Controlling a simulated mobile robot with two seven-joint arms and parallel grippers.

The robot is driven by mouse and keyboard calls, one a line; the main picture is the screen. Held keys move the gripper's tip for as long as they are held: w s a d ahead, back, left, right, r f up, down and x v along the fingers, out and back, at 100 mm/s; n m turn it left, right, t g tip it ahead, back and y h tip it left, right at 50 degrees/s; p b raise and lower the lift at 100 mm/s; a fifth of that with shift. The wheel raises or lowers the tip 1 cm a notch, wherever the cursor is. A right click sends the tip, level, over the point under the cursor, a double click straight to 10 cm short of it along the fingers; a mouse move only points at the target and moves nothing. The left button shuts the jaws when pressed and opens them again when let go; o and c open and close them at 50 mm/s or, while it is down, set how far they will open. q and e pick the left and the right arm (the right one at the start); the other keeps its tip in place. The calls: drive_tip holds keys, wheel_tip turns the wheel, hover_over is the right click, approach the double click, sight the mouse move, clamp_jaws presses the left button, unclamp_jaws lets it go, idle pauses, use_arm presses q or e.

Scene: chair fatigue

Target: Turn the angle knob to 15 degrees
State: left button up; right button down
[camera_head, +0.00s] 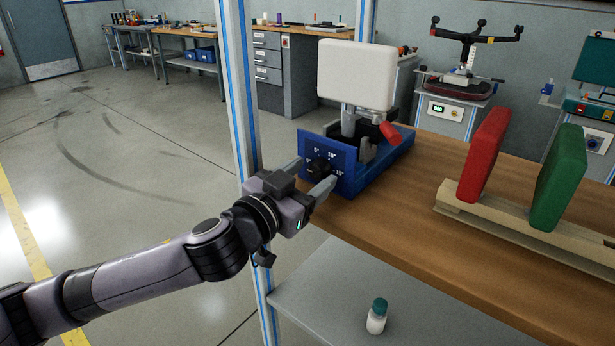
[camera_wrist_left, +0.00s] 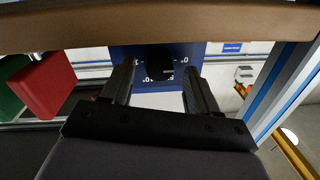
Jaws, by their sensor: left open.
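The black angle knob (camera_head: 321,167) sits on the blue dial face (camera_head: 311,148) of a blue fixture. White degree marks ring it; I cannot tell its exact setting. My left gripper (camera_head: 308,175) is open in front of the dial, its fingers pointing toward the knob. In the left wrist view the knob (camera_wrist_left: 160,68) shows between the two open fingers (camera_wrist_left: 160,85) and a little beyond them, upside down. I see no contact with it. My right gripper is not in view.
The fixture stands at the left end of a wooden table (camera_head: 420,200), carrying a white pad (camera_head: 356,75) and red handle (camera_head: 390,133). A blue-white post (camera_head: 240,90) rises close beside my left gripper. Red (camera_head: 484,155) and green (camera_head: 559,178) pads stand right. A bottle (camera_head: 377,316) is on the lower shelf.

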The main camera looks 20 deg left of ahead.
use_arm(q)
drive_tip(key=c, duration=1)
drive_tip(key=shift+c, duration=0.2)
